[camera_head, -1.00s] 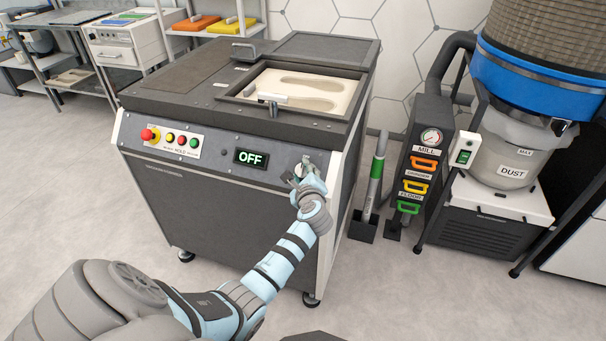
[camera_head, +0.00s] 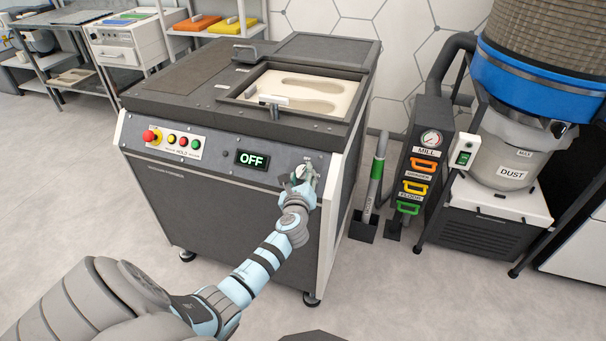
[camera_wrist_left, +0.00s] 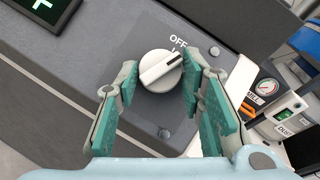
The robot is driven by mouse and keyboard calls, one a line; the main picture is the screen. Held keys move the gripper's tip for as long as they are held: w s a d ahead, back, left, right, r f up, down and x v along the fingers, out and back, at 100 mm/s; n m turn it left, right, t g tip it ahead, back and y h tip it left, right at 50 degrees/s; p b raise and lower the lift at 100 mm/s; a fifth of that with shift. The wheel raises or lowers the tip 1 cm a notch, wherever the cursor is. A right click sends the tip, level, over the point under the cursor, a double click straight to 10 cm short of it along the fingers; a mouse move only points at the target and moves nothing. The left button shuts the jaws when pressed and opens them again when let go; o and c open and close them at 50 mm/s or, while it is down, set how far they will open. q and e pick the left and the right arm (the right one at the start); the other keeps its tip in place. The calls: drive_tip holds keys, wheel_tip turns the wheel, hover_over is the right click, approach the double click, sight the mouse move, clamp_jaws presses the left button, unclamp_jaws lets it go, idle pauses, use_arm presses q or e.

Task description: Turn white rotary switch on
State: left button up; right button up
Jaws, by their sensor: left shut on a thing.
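The white rotary switch (camera_wrist_left: 155,82) is a round knob with a raised bar and a dark pointer line, on the machine's sloped front panel. Its bar tilts up to the right in the left wrist view, near the printed OFF label. My left gripper (camera_head: 304,175) is at the right end of the panel. Its green-padded fingers (camera_wrist_left: 161,70) are shut on the knob, one on each side. The gripper partly hides the switch in the head view. The display (camera_head: 252,160) left of it reads OFF in green. My right gripper is not in view.
Red, yellow and green buttons (camera_head: 183,141) sit on the panel's left part. An insole tray (camera_head: 355,92) is set in the machine's top. The floor in front is clear.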

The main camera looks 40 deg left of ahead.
use_arm(q)
drive_tip(key=m+h, duration=0.1)
drive_tip(key=m, duration=0.1)
drive_tip(key=m+t+h+p, duration=0.1)
drive_tip(key=m, duration=0.1)
drive_tip(key=shift+s+a+m+t, duration=0.1)
drive_tip(key=shift+a+m+t, duration=0.1)
drive_tip(key=shift+m+t, duration=0.15)
drive_tip(key=m+h, duration=0.1)
drive_tip(key=m, duration=0.1)
drive_tip(key=m+h, duration=0.1)
drive_tip(key=shift+a+f+m+t+h, duration=0.1)
drive_tip(key=shift+a+m+t+h, duration=0.05)
drive_tip(key=shift+m+t+h, duration=0.2)
drive_tip(key=shift+c, duration=0.2)
drive_tip(key=m+h, duration=0.1)
drive_tip(key=m, duration=0.1)
drive_tip(key=m+h, duration=0.1)
drive_tip(key=m, duration=0.1)
drive_tip(key=shift+s+a+m+h, duration=0.1)
drive_tip(key=shift+a+m+h, duration=0.1)
drive_tip(key=shift+m+h, duration=0.1)
drive_tip(key=shift+a+m+h, duration=0.15)
drive_tip(key=shift+m+h, duration=0.9)
drive_tip(key=shift+m, duration=0.75)
drive_tip(key=shift+r, duration=0.2)
drive_tip(key=o, duration=1.1)
drive_tip(key=shift+o, duration=0.2)
